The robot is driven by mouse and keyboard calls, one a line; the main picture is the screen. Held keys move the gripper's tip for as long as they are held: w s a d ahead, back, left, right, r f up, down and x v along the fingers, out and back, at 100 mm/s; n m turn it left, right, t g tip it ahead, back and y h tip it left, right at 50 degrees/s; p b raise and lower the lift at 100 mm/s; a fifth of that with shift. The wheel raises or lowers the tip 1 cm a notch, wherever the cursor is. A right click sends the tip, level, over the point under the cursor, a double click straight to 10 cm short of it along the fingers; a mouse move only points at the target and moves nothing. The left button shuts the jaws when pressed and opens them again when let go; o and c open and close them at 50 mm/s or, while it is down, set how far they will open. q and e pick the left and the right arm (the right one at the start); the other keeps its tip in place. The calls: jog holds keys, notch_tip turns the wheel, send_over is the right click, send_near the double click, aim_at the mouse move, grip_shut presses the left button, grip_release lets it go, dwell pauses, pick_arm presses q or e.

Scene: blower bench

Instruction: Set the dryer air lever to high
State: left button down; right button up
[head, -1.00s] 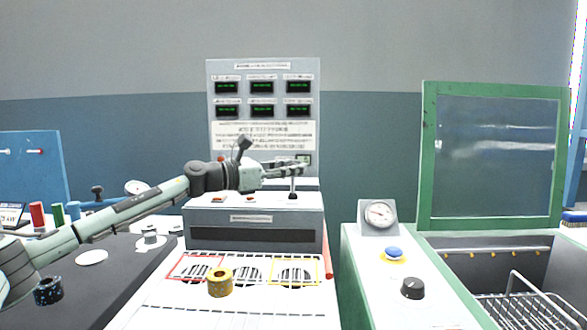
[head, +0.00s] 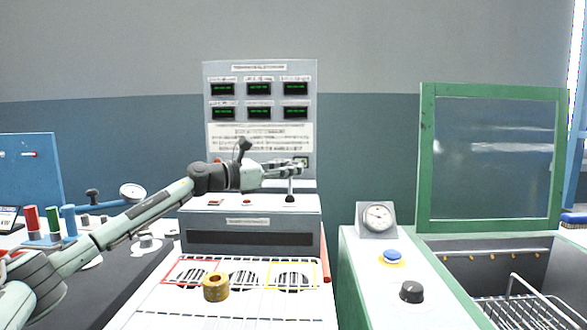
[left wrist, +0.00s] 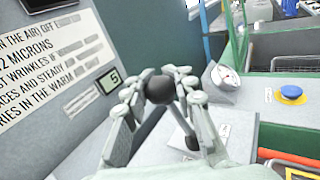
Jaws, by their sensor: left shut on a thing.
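The dryer (head: 252,238) is a grey box with a slot, standing at the back of the white perforated bench top. Its air lever (head: 290,186) rises from a dark base on the dryer's top, to the right. My left gripper (head: 299,166) reaches over the dryer from the left and is at the lever's upper end. In the left wrist view the lever's black ball knob (left wrist: 160,89) sits between the closed fingertips of the gripper (left wrist: 161,84). The dark lever base (left wrist: 192,143) shows below. Lever position markings are not readable. My right gripper is not in view.
A grey panel (head: 260,79) with green displays stands behind the dryer. A small display (left wrist: 109,81) reads about 5. A gauge (head: 377,217), blue button (head: 392,256) and black knob (head: 411,291) are right.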

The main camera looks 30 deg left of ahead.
pick_arm(q)
jog(key=shift+a, duration=0.5)
jog(key=c, duration=1.2)
grip_release()
jog(key=shift+a+f, duration=0.1)
jog(key=shift+a, duration=0.1)
jog(key=shift+d, duration=0.25)
jog(key=v, duration=0.9)
jog(key=shift+f, duration=0.2)
jog(key=shift+v, duration=1.5)
jog(key=shift+r, duration=0.15)
